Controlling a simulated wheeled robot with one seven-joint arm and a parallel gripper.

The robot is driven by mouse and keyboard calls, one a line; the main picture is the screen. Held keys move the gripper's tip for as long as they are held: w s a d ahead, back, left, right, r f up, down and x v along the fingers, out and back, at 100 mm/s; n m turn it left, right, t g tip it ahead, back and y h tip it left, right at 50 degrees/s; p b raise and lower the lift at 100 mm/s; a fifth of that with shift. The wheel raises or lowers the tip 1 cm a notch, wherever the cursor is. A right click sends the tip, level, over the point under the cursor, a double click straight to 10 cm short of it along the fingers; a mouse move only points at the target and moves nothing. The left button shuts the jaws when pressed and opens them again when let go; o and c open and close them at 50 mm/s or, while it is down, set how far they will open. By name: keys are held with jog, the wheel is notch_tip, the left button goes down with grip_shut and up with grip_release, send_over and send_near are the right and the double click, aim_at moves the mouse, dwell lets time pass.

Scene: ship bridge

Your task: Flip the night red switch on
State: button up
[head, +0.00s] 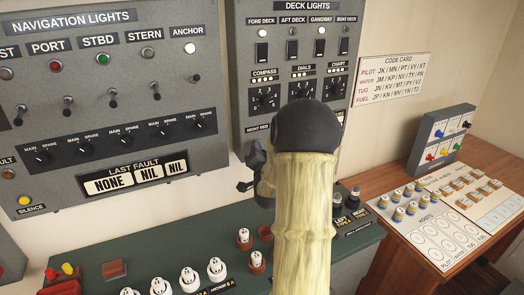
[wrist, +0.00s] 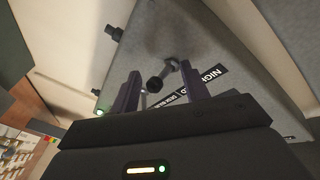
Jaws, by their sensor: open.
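The night red switch (wrist: 155,85) shows in the wrist view as a dark toggle lever with a rounded tip, on a grey panel. A black label with white letters (wrist: 211,75), partly hidden, lies beside it. My gripper (wrist: 159,83) is open, with one finger on each side of the lever. I cannot tell whether either finger touches it. In the head view my arm hides the switch and most of the gripper.
The navigation lights panel (head: 60,95) with its toggles is on the left. A green console (head: 90,256) with several knobs stands below. A wooden desk (head: 375,190) with cards and pegs is at right, below a code card (head: 392,80) on the wall.

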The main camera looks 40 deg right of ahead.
jog(key=shift+c, duration=0.5)
jog(key=c, duration=0.8)
jog(key=shift+w+r, duration=0.1)
jog(key=shift+r, duration=0.05)
jog(key=shift+c, duration=0.2)
jog(key=r+g+y+p, duration=0.1)
jog(key=p, duration=0.1)
jog(key=shift+r+n+p, duration=0.1)
jog(key=shift+n+p, duration=0.25)
jog(key=shift+n, duration=0.05)
jog(key=r+g+p, duration=0.1)
jog(key=g+p, duration=0.1)
jog(key=p, duration=0.1)
jog(key=shift+n+y, duration=0.3)
jog(key=shift+y, duration=0.1)
jog(key=g+p, duration=0.1)
jog(key=p, duration=0.1)
jog(key=g+y+p, duration=0.1)
jog(key=shift+r+n+g+p, duration=0.3)
jog(key=shift+r+g+p, duration=0.05)
jog(key=shift+g, duration=0.05)
jog(key=shift+c, duration=0.2)
jog(key=shift+g+p, duration=0.4)
jog(key=shift+p, duration=0.45)
jog(key=shift+f, duration=0.1)
